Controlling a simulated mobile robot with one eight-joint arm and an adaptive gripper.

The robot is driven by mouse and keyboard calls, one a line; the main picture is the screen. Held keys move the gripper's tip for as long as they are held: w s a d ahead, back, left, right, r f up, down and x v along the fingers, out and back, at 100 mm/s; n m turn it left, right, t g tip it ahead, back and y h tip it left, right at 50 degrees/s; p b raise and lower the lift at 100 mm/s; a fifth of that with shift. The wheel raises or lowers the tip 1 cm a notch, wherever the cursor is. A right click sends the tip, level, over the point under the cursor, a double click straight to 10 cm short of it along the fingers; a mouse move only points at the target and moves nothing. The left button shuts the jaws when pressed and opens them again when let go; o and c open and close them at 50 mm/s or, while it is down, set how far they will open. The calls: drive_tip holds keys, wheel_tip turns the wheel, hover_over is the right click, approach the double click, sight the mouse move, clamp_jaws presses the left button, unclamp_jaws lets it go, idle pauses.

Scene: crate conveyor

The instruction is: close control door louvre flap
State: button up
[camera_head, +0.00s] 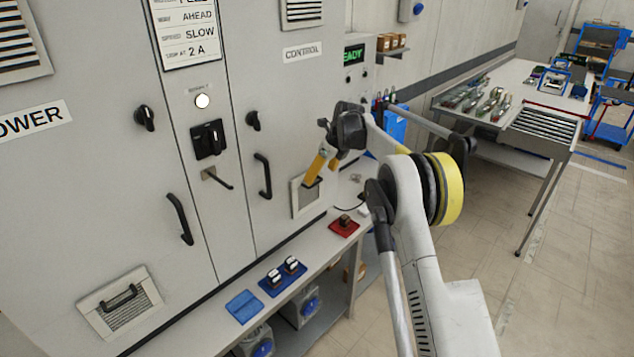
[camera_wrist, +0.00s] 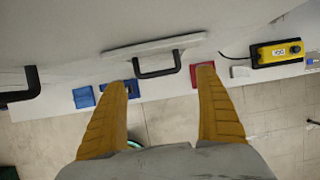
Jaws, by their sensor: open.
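The control door louvre flap (camera_head: 298,203) is a pale framed panel low on the control door, partly covered by my gripper in the head view. In the wrist view the flap (camera_wrist: 190,41) is seen nearly edge-on, with a black bar handle (camera_wrist: 157,73) on it. My gripper (camera_head: 311,181) is in front of the flap, yellow fingers pointing down toward it. In the wrist view my gripper (camera_wrist: 162,78) is open, with the handle between its fingertips in the picture and nothing visibly held. I cannot tell how far the flap stands open, or whether the fingers touch the handle.
A shelf (camera_head: 205,342) runs below the cabinet, bearing a blue pad (camera_head: 243,306), a blue tray (camera_head: 269,290) and a red tray (camera_head: 335,229). A yellow pendant box (camera_wrist: 278,53) lies to the right. A black door handle (camera_head: 263,176) projects left of my gripper.

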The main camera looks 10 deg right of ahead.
drive_tip(key=v, duration=0.7)
drive_tip(key=s+a+r+n+b, duration=0.1)
drive_tip(key=s+r+n, duration=0.2)
drive_tip(key=s+n, duration=0.3)
drive_tip(key=s+a+r+n+t+h+b, duration=0.1)
drive_tip(key=s+r+n, duration=0.25)
drive_tip(key=s, duration=0.55)
drive_tip(key=s+a+r+n+b, duration=0.1)
drive_tip(key=s+r+n+b, duration=0.2)
drive_tip(key=s, duration=0.4)
drive_tip(key=s+f+n, duration=0.4)
drive_tip(key=s+n, duration=0.1)
drive_tip(key=s, duration=0.4)
drive_tip(key=s+f+n+t+h+b, duration=0.1)
drive_tip(key=s+f+n, duration=0.3)
drive_tip(key=s, duration=0.5)
drive_tip(key=s+a+f+n+t+b, duration=0.1)
drive_tip(key=s+f+n, duration=0.3)
drive_tip(key=s+n, duration=0.3)
drive_tip(key=shift+s+f+n+h, duration=0.25)
drive_tip(key=shift+s+n+h, duration=0.1)
drive_tip(key=shift+s, duration=0.75)
